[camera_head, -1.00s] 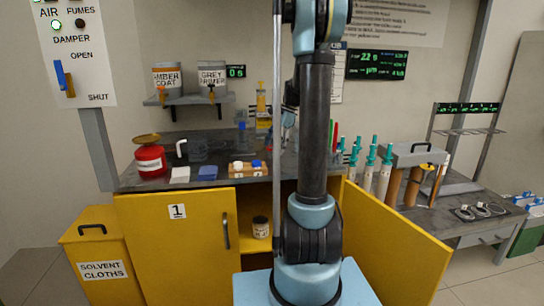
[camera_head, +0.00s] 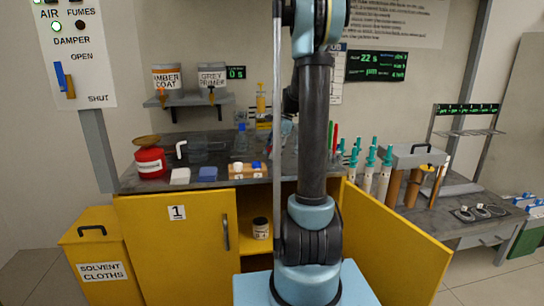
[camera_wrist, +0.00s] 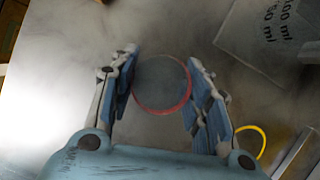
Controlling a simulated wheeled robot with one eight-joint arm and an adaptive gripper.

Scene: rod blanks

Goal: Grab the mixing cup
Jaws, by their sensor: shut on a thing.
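In the wrist view, a round grey thing with a red rim (camera_wrist: 162,84), seen end-on, looks to be the mixing cup. My gripper (camera_wrist: 161,60) has one finger on each side of it and is shut on it. The cup's depth and lower part cannot be made out, nor whether it touches the surface below. In the head view my arm stands in front of that part of the bench, so the cup and most of the gripper are hidden there.
A clear container marked in ml (camera_wrist: 265,38) is close by at upper right in the wrist view. The bench (camera_head: 130,183) also bears a red can (camera_head: 151,163) and a wooden block (camera_head: 247,172). A yellow cabinet door (camera_head: 395,245) stands open.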

